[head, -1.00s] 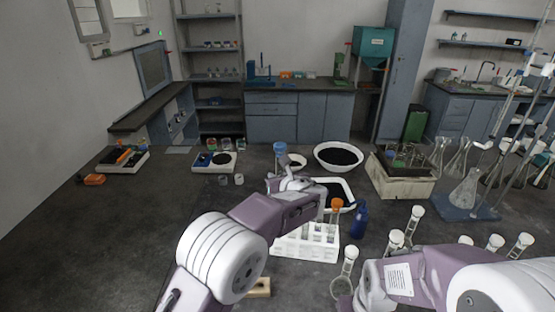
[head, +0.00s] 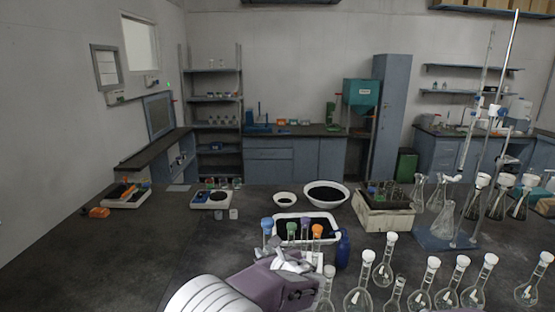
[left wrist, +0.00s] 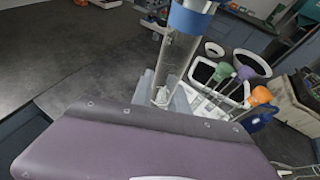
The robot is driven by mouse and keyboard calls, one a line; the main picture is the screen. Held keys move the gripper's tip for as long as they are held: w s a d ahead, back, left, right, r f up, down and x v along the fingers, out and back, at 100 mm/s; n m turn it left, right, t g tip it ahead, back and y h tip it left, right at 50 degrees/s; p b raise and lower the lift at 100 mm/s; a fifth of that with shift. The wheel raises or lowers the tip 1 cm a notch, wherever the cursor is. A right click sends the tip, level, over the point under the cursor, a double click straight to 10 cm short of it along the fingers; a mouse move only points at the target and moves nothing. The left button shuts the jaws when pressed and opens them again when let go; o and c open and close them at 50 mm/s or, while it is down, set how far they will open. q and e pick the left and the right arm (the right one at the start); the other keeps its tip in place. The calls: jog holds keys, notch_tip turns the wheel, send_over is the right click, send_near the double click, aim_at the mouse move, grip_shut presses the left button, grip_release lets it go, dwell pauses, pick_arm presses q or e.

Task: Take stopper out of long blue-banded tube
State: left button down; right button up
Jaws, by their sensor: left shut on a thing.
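My left gripper (head: 288,258) is shut on a long clear tube (head: 268,240) with a blue part near its top, which stands up out of the jaws. In the left wrist view the tube (left wrist: 174,62) rises from between the fingers (left wrist: 163,97), slightly tilted. My right gripper is out of view.
A white tray of dark material (head: 330,222) lies behind the tubes, with a blue bottle (head: 343,248) to the right. Several round flasks (head: 359,296) crowd the front right.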

pick_arm(q)
jog(key=s+a+f+n+g+y, duration=0.2)
jog(key=s+a+f, duration=0.5)
jog(key=s+f, duration=0.2)
jog(key=s+a+f+n+g+y, duration=0.1)
jog(key=s+a+f+n+y, duration=0.2)
jog(key=s+a+f, duration=0.5)
jog(key=s+f, duration=0.1)
jog(key=s, duration=0.3)
jog(key=shift+s+f+n+g, duration=0.25)
jog(key=shift+s+n+g, duration=0.05)
jog(key=shift+s+g, duration=0.1)
